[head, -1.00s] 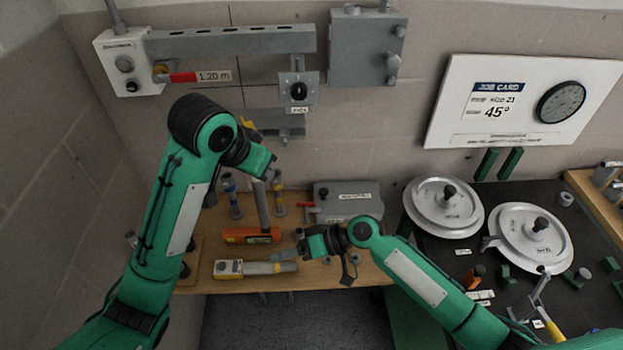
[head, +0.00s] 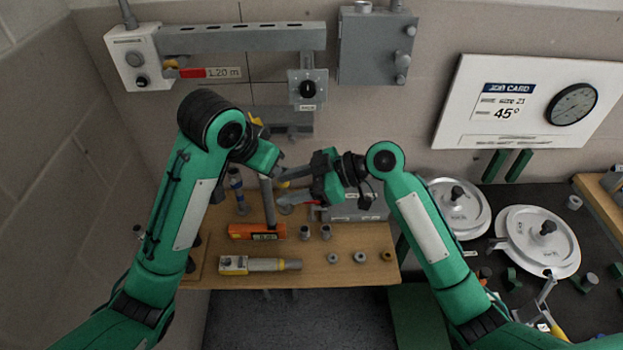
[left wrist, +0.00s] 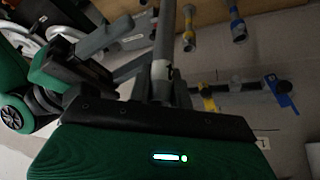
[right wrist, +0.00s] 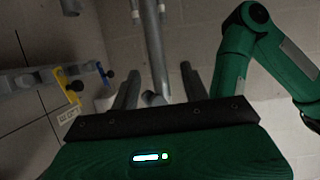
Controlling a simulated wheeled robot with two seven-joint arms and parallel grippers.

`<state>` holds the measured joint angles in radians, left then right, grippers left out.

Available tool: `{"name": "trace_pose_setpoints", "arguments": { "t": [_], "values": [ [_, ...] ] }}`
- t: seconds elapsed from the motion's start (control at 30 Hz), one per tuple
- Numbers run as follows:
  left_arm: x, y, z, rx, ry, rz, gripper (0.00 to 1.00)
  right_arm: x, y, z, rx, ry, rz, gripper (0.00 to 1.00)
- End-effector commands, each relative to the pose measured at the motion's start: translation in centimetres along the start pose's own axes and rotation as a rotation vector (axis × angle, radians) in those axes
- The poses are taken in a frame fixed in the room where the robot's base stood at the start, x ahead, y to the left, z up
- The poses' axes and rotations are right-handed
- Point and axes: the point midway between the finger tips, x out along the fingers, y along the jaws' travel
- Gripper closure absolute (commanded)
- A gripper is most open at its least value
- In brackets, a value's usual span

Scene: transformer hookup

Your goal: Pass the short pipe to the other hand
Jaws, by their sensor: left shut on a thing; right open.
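The pipe also shows in the left wrist view (left wrist: 163,45), running up from the jaws. My right gripper (head: 284,190) is open and just right of the pipe, its fingers pointing left towards it. In the right wrist view the pipe (right wrist: 153,40) lines up with the gap between the two open fingers (right wrist: 157,85). I cannot tell whether they touch it.
The bench (head: 340,275) holds an orange block (head: 256,231), a yellow-and-grey tool (head: 260,265), several small rings and a grey box (head: 355,208) behind my right gripper. Upright fittings (head: 236,190) stand left of the pipe. Round white lids (head: 537,241) lie on the dark table at right.

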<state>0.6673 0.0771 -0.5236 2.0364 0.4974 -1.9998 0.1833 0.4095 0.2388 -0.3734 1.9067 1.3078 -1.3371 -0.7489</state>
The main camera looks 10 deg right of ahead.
Motion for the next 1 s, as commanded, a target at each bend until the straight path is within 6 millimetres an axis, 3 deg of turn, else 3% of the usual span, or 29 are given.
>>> {"name": "trace_pose_setpoints", "arguments": {
  "t": [0.1,0.33,0.77,1.0],
  "values": [
    [0.0,0.0,0.0,0.000,0.001,0.000,1.00,2.4,-0.1,-0.1,0.002,0.003,-0.003,0.54],
    [0.0,0.0,0.0,0.000,0.001,0.000,1.00,5.3,0.0,0.0,0.003,0.002,-0.001,0.54],
    [0.0,0.0,0.0,0.000,0.001,0.000,1.00,6.2,0.0,0.1,0.002,-0.001,0.000,0.54],
    [0.0,0.0,0.0,-0.001,0.001,-0.001,1.00,6.2,0.0,0.0,0.002,0.000,-0.001,1.00]
  ]
}}
